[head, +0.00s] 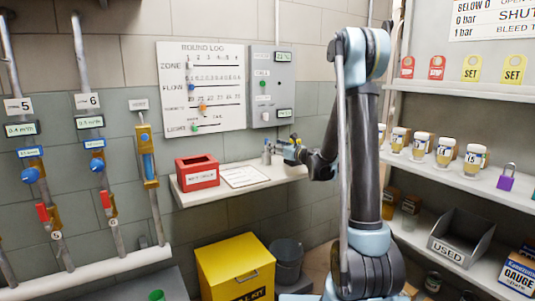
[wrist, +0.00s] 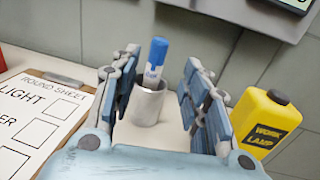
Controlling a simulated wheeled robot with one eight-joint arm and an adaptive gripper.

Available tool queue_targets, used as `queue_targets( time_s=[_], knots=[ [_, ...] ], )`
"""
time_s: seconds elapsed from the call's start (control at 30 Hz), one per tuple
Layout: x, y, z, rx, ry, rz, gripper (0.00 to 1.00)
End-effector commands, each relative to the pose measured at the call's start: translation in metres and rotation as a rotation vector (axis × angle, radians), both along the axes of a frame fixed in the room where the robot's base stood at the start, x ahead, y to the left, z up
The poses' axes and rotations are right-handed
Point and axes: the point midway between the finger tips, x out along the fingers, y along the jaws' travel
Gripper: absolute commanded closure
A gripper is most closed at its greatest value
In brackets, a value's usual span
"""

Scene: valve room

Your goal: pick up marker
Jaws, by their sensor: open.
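A marker (wrist: 157,56) with a blue cap and a white body stands upright, leaning slightly, in a grey metal cup (wrist: 150,104) in the wrist view. Its lower part is hidden inside the cup. The cup (head: 266,157) stands on a wall shelf (head: 241,181) in the head view, where the marker is too small to make out clearly. My gripper (wrist: 158,95) is open, with one finger on each side of the cup and marker in the picture. No contact with either shows. My gripper (head: 289,152) is just right of the cup in the head view.
A yellow work lamp (wrist: 262,124) stands close beside the right finger. A clipboard with a round sheet (wrist: 37,120) lies left of the gripper. A red box (head: 197,172) stands at the shelf's left end. A grey wall box (head: 271,86) hangs above the shelf.

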Motion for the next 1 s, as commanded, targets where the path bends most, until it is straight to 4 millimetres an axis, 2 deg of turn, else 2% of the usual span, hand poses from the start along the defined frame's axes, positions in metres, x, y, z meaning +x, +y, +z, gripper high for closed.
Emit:
queue_targets(
  time_s=[0.1, 0.37, 0.7, 0.97, 1.0],
  knots=[
    [0.009, 0.009, 0.0, 0.0, 0.0, 0.002, 0.58],
    [0.017, 0.017, -0.001, -0.001, -0.001, 0.001, 0.58],
    [0.045, 0.048, -0.003, -0.001, -0.001, 0.002, 0.58],
    [0.048, 0.049, -0.002, -0.001, -0.001, 0.0, 0.58],
    [0.048, 0.049, -0.002, -0.001, -0.001, 0.0, 0.67]
  ],
)
